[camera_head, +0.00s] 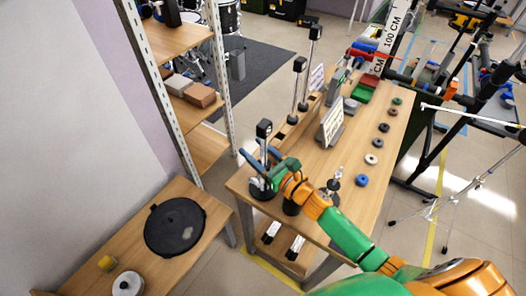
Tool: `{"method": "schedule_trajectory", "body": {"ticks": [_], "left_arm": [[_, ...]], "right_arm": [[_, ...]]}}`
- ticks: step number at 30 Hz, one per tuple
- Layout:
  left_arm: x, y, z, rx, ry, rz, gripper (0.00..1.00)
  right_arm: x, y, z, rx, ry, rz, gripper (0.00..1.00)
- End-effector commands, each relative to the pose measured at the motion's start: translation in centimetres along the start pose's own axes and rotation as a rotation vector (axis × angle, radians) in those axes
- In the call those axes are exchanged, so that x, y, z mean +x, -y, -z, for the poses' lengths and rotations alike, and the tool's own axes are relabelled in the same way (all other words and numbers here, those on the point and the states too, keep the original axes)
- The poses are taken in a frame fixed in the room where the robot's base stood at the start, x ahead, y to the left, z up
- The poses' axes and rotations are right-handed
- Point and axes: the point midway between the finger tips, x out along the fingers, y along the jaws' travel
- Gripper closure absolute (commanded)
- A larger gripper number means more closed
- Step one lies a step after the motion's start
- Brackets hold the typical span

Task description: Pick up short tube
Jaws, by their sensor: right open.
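My right gripper (258,156) reaches over the near left corner of the wooden table (360,160). Its blue fingers are apart, with nothing visibly clamped between them. A slim upright stand with a black head (264,129) and dark round base shows at the fingers. I cannot tell whether the fingers are around its post or only in front of it. Coloured tubes, a blue one (366,47) and a red one (358,54), lie at the table's far end. I cannot tell which thing is the short tube. My left gripper is out of view.
Two similar stands, one with a black head (299,64), rise along the table's left edge. A small sign (331,122) stands mid-table. Several small rings, one blue (361,180), line the right side. A lower table holds a black disc (174,227). Metal shelving (180,110) stands left.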

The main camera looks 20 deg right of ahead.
Motion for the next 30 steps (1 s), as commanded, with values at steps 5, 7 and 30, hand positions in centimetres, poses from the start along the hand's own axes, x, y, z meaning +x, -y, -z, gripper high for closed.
{"method": "schedule_trajectory", "body": {"ticks": [5, 7, 30], "left_arm": [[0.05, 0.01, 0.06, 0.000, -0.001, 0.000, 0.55], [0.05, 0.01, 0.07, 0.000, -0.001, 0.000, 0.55], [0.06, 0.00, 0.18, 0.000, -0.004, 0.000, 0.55]], "right_arm": [[-0.04, 0.01, 0.06, 0.000, -0.001, 0.000, 0.50], [-0.04, 0.01, 0.06, 0.000, 0.000, 0.000, 0.69], [-0.07, 0.01, 0.08, 0.000, -0.001, 0.001, 1.00]]}}
